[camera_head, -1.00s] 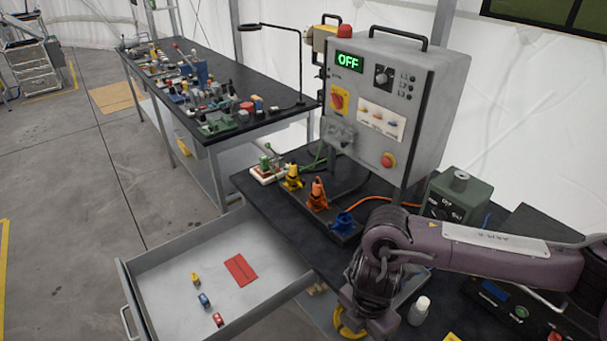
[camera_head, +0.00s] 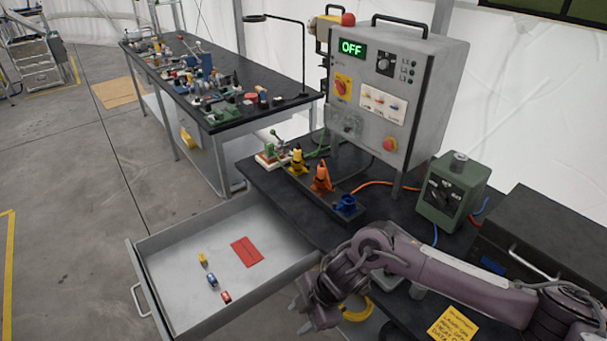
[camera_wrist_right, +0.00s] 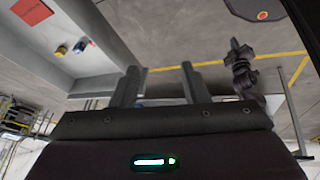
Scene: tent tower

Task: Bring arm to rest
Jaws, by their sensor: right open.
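My right arm comes in from the lower right in the head view. Its gripper (camera_head: 298,318) is open and empty, near the right front corner of the open drawer (camera_head: 180,238). In the right wrist view its two fingers (camera_wrist_right: 160,88) stand apart with nothing between them. My left gripper does not show in the head view. A dark jointed shape (camera_wrist_right: 243,72) shows in the right wrist view; I cannot tell what it is.
The drawer holds a red piece (camera_head: 246,252) and small yellow, blue and red plugs. The control box (camera_head: 395,95) reads OFF. A green box (camera_head: 455,192) and a dark case (camera_head: 535,240) stand on the bench. Open floor (camera_head: 70,230) lies left.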

